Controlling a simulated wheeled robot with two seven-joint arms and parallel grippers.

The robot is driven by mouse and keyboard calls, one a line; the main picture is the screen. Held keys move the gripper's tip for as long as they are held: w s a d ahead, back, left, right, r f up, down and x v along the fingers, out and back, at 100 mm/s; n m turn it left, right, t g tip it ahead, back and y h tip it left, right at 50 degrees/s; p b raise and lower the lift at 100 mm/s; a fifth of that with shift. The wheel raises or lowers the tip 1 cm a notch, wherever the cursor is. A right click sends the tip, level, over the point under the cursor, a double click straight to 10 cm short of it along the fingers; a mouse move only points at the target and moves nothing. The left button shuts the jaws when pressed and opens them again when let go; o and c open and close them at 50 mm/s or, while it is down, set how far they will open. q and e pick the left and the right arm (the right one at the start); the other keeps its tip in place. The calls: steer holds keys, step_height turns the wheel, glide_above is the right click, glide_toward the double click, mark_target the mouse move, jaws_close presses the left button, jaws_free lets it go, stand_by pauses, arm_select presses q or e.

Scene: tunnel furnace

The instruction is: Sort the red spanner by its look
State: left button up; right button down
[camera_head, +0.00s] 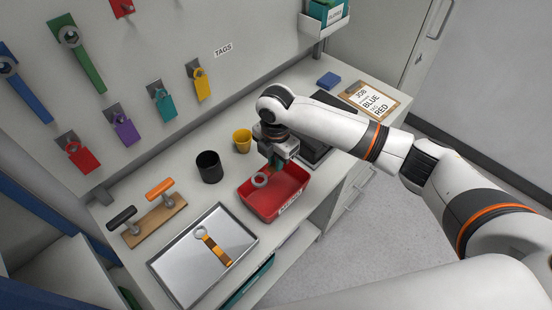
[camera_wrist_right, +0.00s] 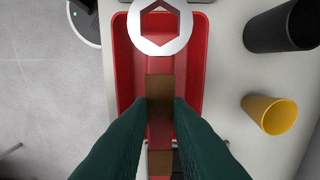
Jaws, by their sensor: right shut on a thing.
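My right gripper (camera_head: 275,166) is over the red bin (camera_head: 292,206), pointing down. Its dark green fingers (camera_wrist_right: 174,105) are shut on the handle of a spanner (camera_wrist_right: 160,85). The handle shows red and brown areas. The pale grey ring end (camera_wrist_right: 160,48) with a hexagonal hole points away from the fingers; it also shows in the head view as the spanner's ring (camera_head: 260,180). My left gripper is not in view.
A metal tray (camera_head: 180,273) holds an orange-and-dark spanner (camera_head: 215,247). A black cup (camera_head: 209,167) and yellow cup (camera_head: 242,141) stand behind the bin. A wooden rack (camera_head: 160,222) has two handles. A clipboard (camera_head: 373,103) reads JOB, BLUE, RED. Coloured spanners and tags hang on the wall.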

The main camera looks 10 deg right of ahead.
steer(key=shift+f+b, duration=4.4)
steer(key=shift+f, duration=2.1)
steer(key=c, duration=0.8)
jaws_free()
steer(key=shift+o, duration=0.2)
steer(key=shift+r, duration=0.1)
steer(key=shift+r+p, duration=4.5)
steer(key=shift+p, duration=0.4)
steer(key=shift+f, duration=0.1)
